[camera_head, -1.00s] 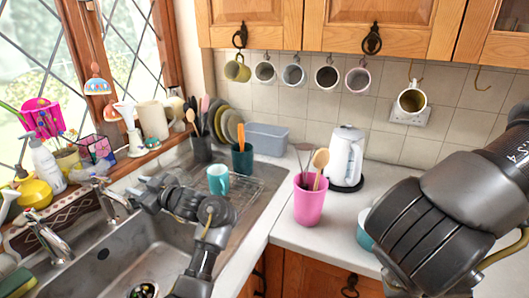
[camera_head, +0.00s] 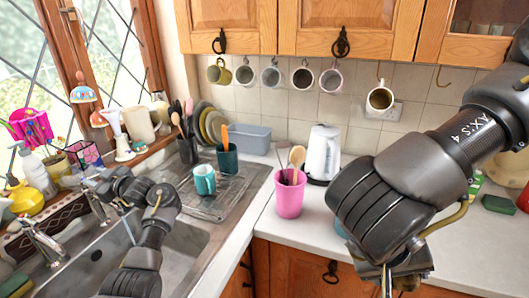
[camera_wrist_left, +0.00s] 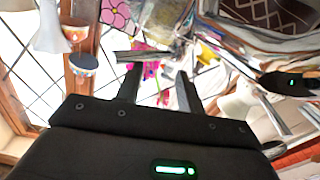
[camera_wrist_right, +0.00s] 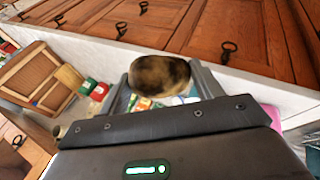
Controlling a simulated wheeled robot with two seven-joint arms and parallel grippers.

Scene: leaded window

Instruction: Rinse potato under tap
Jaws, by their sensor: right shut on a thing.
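The potato (camera_wrist_right: 160,75) is brown and mottled, held between the fingers of my right gripper (camera_wrist_right: 163,82) in the right wrist view. In the head view the right gripper is at the bottom edge, partly cut off, right of the pink pot, and I cannot see the potato there. A chrome tap (camera_head: 40,242) stands at the sink's left edge. Another tap (camera_head: 97,206) stands behind it. My left gripper (camera_head: 92,183) is beside this rear tap. Its fingers are apart in the left wrist view (camera_wrist_left: 158,75), with a metal bar near the tips; contact is unclear.
The metal sink (camera_head: 115,240) lies below the window. A teal mug (camera_head: 204,180) stands on the drainer. A pink pot (camera_head: 289,197) with utensils and a white kettle (camera_head: 322,157) stand on the counter. Mugs hang under the cupboards. Ornaments crowd the sill.

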